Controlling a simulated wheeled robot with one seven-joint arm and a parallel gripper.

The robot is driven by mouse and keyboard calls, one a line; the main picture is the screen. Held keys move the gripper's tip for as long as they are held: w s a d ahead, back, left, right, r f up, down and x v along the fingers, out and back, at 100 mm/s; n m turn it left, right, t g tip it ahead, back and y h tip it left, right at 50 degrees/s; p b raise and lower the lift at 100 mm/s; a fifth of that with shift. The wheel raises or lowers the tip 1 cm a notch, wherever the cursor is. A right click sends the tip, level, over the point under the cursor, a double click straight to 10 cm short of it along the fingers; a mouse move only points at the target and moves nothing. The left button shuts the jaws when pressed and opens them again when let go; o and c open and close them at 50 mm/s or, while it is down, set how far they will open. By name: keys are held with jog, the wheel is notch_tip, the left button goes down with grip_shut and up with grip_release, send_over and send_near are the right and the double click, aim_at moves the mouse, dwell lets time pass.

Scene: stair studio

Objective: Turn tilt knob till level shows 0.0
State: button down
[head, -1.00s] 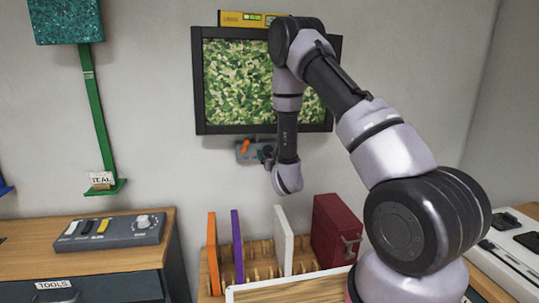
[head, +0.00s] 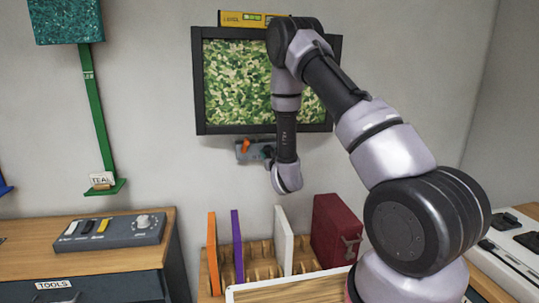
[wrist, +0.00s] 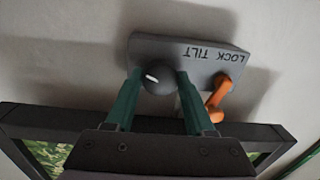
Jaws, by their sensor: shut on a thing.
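The dark round tilt knob (wrist: 160,80) with a white mark sits on a grey control box (wrist: 148,48) lettered TILT and LOCK, upside down in the wrist view. My gripper (wrist: 157,77) is shut on the knob, a green finger on each side. An orange lock lever (wrist: 216,98) is beside it. In the head view the box (head: 241,151) is below the framed green picture (head: 235,80), and my arm hides the knob. The yellow level (head: 232,18) rests on the frame's top edge; its readout is too small to read.
Below are a rack with upright orange, purple and white panels (head: 284,240) and a red case (head: 335,230). A switch panel (head: 115,231) is on the left bench. A green stand (head: 97,120) is on the wall.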

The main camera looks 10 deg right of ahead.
jog(key=n, duration=0.5)
jog(key=shift+n, duration=0.4)
jog(key=n, duration=0.5)
jog(key=shift+h, duration=0.3)
jog(key=n, duration=0.6)
jog(key=shift+g, duration=0.3)
jog(key=n, duration=0.5)
jog(key=shift+h, duration=0.4)
jog(key=shift+n, duration=0.3)
jog(key=shift+c, duration=1.3)
grip_release()
jog(key=shift+r, duration=0.1)
jog(key=s, duration=1.1)
jog(key=shift+a+r, duration=0.15)
jog(key=shift+r, duration=0.05)
